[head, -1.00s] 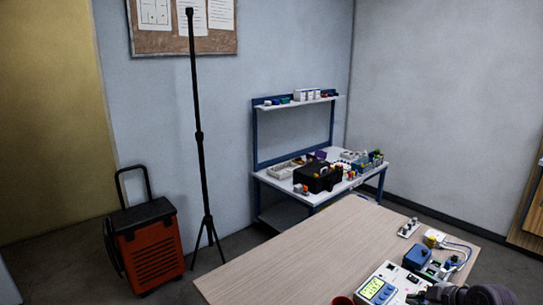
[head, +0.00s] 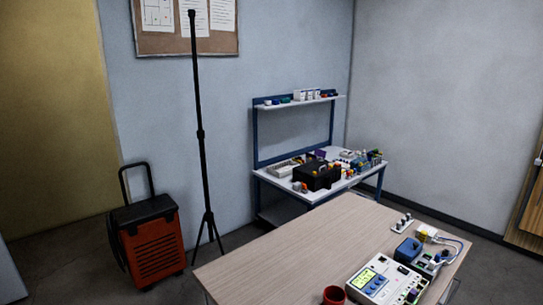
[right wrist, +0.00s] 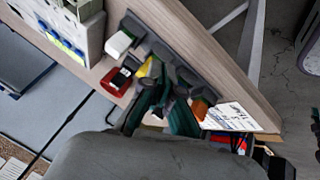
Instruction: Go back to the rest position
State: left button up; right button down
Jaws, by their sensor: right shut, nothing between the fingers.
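My right gripper (right wrist: 165,95) is in the right wrist view, its dark fingers together and empty, though its outline is hard to separate from the things behind it. The wooden table's edge and a pale instrument (right wrist: 60,25) lie behind it in that view. In the head view neither gripper is in sight. A white meter box with a lit green display (head: 366,276) sits at the near right of the wooden table (head: 290,255). My left gripper shows in no view.
The table's left part is bare. A black tripod pole (head: 201,135), orange cart (head: 150,240) and blue workbench (head: 270,178) stand beyond.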

jog(key=s+a+f+m+g+h, duration=0.1)
jog(key=s+a+f+m, duration=0.1)
jog(key=s+a, duration=0.3)
jog(key=s+a+f+m+g, duration=0.1)
jog(key=s+a+f, duration=0.15)
jog(key=s, duration=0.45)
jog(key=s+a+r+m+g+h, duration=0.1)
jog(key=s+r+m, duration=0.1)
jog(key=s+m, duration=0.35)
jog(key=s+a+r+m+h, duration=0.1)
jog(key=s+r+m, duration=0.1)
jog(key=s, duration=0.7)
notch_tip(320, 180, down, 26)
jog(key=s+g, duration=0.1)
jog(key=s, duration=0.1)
jog(key=s+d+f+g, duration=0.1)
jog(key=s+d+f, duration=0.1)
jog(key=s+f, duration=1.4)
jog(key=shift+s+d+f+g, duration=0.15)
jog(key=shift+d+f+g, duration=0.15)
jog(key=shift+d, duration=0.05)
